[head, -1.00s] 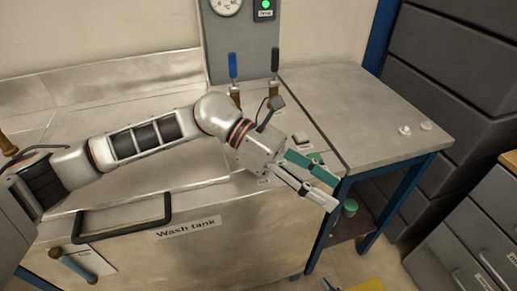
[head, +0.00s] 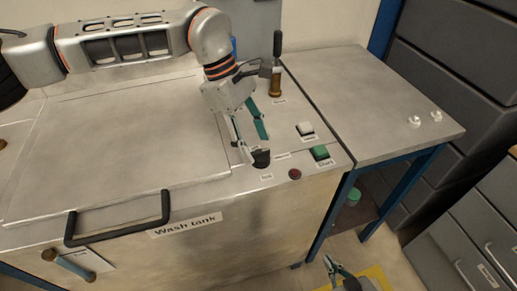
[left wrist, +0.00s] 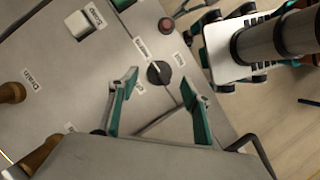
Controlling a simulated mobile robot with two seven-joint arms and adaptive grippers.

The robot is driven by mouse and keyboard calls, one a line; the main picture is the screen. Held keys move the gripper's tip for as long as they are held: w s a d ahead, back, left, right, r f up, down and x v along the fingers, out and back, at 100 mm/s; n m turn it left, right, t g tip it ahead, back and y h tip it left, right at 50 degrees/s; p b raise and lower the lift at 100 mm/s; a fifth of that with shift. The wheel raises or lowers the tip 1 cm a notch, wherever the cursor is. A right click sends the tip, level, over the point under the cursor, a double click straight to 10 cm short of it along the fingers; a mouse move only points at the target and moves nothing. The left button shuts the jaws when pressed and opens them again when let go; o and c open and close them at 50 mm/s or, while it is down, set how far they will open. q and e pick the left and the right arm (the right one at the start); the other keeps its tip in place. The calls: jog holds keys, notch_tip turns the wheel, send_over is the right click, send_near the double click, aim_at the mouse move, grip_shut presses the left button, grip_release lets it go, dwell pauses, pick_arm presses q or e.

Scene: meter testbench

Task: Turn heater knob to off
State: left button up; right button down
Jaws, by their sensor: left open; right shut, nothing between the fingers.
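The heater knob is the round black knob (head: 261,158) with a pale pointer mark, on the wash tank's control panel; labels surround it. In the left wrist view the knob (left wrist: 158,73) appears between the fingertips, its pointer slanting toward the upper left. My left gripper (head: 256,148) is open and points down just over the knob; contact cannot be told. Its two teal-padded fingers (left wrist: 160,78) show apart in the wrist view. My right gripper (head: 330,263) is shut and empty, low at the bottom of the head view, away from the panel.
Near the knob are a red round button (head: 295,174), a green start button (head: 320,152) and a white switch (head: 305,129). The tank lid's handle (head: 118,220) is left. The side table (head: 375,100) is mostly clear.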

aim_at(258, 150)
pick_arm(q)
jog(key=shift+x, duration=1.6)
jog(key=c, duration=1.1)
jog(key=shift+r, duration=0.1)
